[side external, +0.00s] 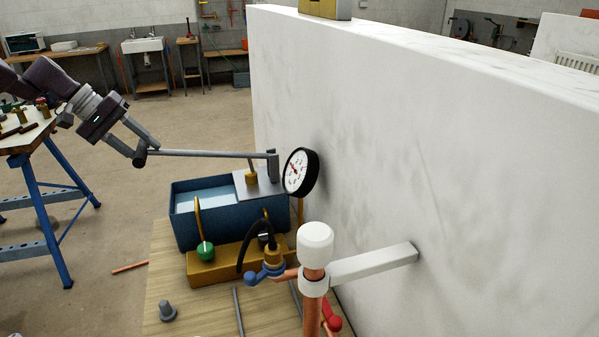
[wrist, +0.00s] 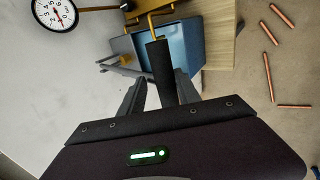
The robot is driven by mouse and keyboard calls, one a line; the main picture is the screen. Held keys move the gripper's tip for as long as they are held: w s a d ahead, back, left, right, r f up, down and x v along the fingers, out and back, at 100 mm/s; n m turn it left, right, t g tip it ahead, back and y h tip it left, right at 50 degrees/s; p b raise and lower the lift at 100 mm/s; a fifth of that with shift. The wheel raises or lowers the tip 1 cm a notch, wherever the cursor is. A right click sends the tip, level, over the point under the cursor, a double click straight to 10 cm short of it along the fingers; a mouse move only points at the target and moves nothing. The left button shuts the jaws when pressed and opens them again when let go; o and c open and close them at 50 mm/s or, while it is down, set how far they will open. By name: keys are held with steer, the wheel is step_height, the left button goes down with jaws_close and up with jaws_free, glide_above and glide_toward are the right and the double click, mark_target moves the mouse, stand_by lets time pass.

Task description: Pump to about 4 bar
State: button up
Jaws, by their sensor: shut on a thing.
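The test pump is a blue water tank (side external: 190,225) on the wooden board, with a brass block (side external: 205,272) in front. Its long grey lever (side external: 210,154) lies nearly level above the tank. My gripper (side external: 140,152) is shut on the lever's free end; in the wrist view, the dark grip (wrist: 161,70) sits between my fingers (wrist: 158,95). The round pressure gauge (side external: 299,172) has a white face, black rim and red needle; it also shows in the wrist view (wrist: 54,14). Its exact reading is too small to tell.
A green knob (side external: 205,251), a blue valve lever (side external: 265,273) and a red one (side external: 331,316) are at the pump and pipework. A white wall (side external: 420,150) stands close on the right. Copper pipe pieces (wrist: 268,75) lie on the floor. A blue-legged bench (side external: 45,215) is at left.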

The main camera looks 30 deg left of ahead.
steer(key=shift+g+y, duration=0.5)
steer(key=r, duration=0.1)
steer(key=d+r, duration=0.1)
steer(key=r, duration=0.1)
steer(key=w+r, duration=0.1)
steer(key=shift+d+r, duration=0.15)
steer(key=shift+r, duration=0.05)
steer(key=shift+f, duration=0.1)
steer(key=shift+t+h, duration=0.7)
steer(key=shift+h, duration=0.1)
steer(key=shift+s+a+f, duration=0.15)
steer(key=shift+s+f, duration=0.05)
steer(key=shift+f, duration=0.8)
steer(key=shift+s+a+f, duration=0.2)
steer(key=shift+f, duration=0.75)
steer(key=shift+s+a+f, duration=0.15)
steer(key=shift+s+f, duration=0.05)
steer(key=shift+f, duration=0.8)
steer(key=shift+f+t+h, duration=0.7)
steer(key=shift+f, duration=1.95)
steer(key=shift+g+y, duration=0.8)
steer(key=shift+r, duration=2.9)
steer(key=shift+w+d+r, duration=0.1)
